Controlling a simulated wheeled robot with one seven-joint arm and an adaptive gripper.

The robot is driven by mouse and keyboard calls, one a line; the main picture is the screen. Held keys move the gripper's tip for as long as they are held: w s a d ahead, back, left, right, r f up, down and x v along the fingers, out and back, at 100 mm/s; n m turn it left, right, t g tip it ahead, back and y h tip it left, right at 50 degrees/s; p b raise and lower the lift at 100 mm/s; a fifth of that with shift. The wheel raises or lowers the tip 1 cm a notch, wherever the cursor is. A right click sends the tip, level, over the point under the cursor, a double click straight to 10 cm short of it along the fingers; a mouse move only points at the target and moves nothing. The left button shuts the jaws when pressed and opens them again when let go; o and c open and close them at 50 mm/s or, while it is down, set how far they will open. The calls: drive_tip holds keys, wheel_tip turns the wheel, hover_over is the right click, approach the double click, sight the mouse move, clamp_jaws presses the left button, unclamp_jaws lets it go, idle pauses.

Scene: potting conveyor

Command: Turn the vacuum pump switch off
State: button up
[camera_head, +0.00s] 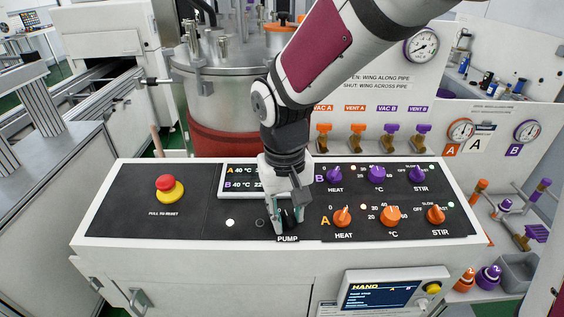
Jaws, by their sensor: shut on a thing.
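The vacuum pump switch (291,217) is on the black control panel, just above the label PUMP (288,239). My gripper (286,222) points down at the panel and is shut on this switch. Its fingers hide most of the switch, so I cannot tell which way it is turned. A small dark indicator shows just left of the fingers, and a lit white one shows farther left.
A red and yellow emergency stop (169,189) stands on the panel's left. Purple knobs (377,174) and orange knobs (390,215) stand close to the right. A display (240,178) lies behind my gripper. A steel vessel (219,85) stands behind the console.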

drive_tip(key=shift+n, duration=1.1)
drive_tip(key=o, duration=1.2)
drive_tip(key=shift+c, duration=0.2)
drive_tip(key=shift+r, duration=0.1)
wheel_tip(320, 180, up, 12)
drive_tip(key=a, duration=0.1)
drive_tip(key=shift+s, duration=0.2)
